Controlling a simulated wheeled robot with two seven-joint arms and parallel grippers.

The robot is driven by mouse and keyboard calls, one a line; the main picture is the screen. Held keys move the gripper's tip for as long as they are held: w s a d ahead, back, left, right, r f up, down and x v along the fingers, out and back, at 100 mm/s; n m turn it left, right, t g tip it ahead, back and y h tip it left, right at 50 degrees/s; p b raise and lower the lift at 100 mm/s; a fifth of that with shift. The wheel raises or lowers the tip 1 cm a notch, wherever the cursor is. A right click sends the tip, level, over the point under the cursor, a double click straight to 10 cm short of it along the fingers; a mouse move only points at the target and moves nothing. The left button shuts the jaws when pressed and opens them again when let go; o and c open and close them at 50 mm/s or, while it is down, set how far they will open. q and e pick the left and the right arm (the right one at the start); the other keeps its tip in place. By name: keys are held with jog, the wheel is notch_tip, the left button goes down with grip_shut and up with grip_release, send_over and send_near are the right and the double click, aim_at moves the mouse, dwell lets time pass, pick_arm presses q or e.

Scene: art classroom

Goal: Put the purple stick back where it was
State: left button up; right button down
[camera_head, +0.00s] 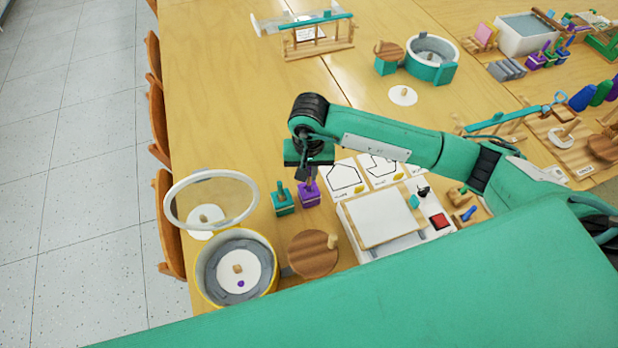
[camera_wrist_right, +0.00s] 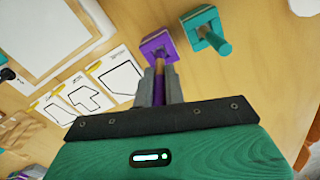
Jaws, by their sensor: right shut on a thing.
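My right gripper (camera_head: 306,176) points down at the table and is shut on the purple stick (camera_wrist_right: 171,82). The stick stands between the fingers in the right wrist view, its lower end at a square purple block (camera_wrist_right: 153,48). The block also shows in the head view (camera_head: 309,196), directly below the gripper. I cannot tell whether the stick is seated in the block or only lined up over it. A matching teal block (camera_head: 284,207) with an upright teal stick (camera_wrist_right: 215,40) stands beside it. My left gripper is not in view.
A yellow-rimmed round container (camera_head: 204,278) and a wooden disc (camera_head: 313,257) lie nearer me. An oval hoop (camera_head: 170,199) stands at the table's left edge. Outline cards (camera_head: 344,178) and a white tray (camera_head: 347,226) lie to the right.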

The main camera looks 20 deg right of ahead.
aim_at(309, 190)
jog(key=shift+f, duration=0.6)
notch_tip(309, 190, down, 3)
jog(key=shift+f+p, duration=0.15)
jog(key=shift+p, duration=0.3)
jog(key=shift+f, duration=0.2)
jog(key=c, duration=1.5)
grip_release()
jog(key=shift+r, duration=0.15)
